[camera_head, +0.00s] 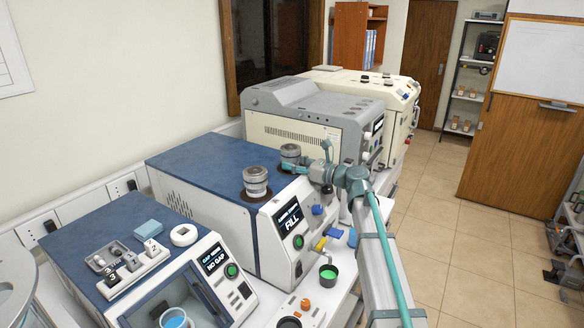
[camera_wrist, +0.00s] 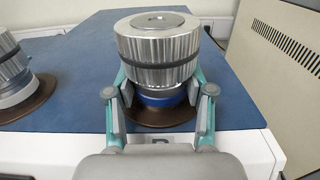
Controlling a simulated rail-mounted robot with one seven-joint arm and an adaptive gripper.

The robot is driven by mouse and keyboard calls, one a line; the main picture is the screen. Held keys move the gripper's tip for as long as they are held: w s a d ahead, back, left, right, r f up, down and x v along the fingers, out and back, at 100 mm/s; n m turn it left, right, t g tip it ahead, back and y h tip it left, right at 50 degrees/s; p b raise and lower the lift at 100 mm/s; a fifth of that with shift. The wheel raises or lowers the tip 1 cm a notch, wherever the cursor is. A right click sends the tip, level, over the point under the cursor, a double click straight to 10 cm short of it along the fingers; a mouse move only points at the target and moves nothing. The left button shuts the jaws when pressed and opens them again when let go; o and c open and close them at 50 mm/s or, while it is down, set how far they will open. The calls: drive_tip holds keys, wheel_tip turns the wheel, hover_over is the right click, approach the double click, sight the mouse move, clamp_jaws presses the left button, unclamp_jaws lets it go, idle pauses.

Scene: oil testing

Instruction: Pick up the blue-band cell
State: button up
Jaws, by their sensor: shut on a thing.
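The blue-band cell (camera_wrist: 155,97) is a ribbed silver cylinder with a dark stripe and a blue band low down. It stands upright over a brown ring (camera_wrist: 158,121) on the blue machine top; I cannot tell whether it still rests there. My gripper (camera_wrist: 157,88) is shut on it, one teal finger on each side at about the blue band's height. In the head view, the cell (camera_head: 290,152) is at the back right of the blue-topped machine, with my gripper (camera_head: 306,167) reaching in from the right. Its blue band is not clear there.
A second silver cell (camera_head: 255,181) stands in front-left of the held one, and shows at the left of the wrist view (camera_wrist: 12,65). The machine's display (camera_head: 290,218) reads FILL. A grey machine (camera_head: 310,113) stands close behind. A tan box (camera_wrist: 270,55) is at right.

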drive_tip(key=shift+r, duration=0.15)
wheel_tip(320, 180, up, 10)
drive_tip(key=b, duration=0.2)
drive_tip(key=shift+b, duration=0.35)
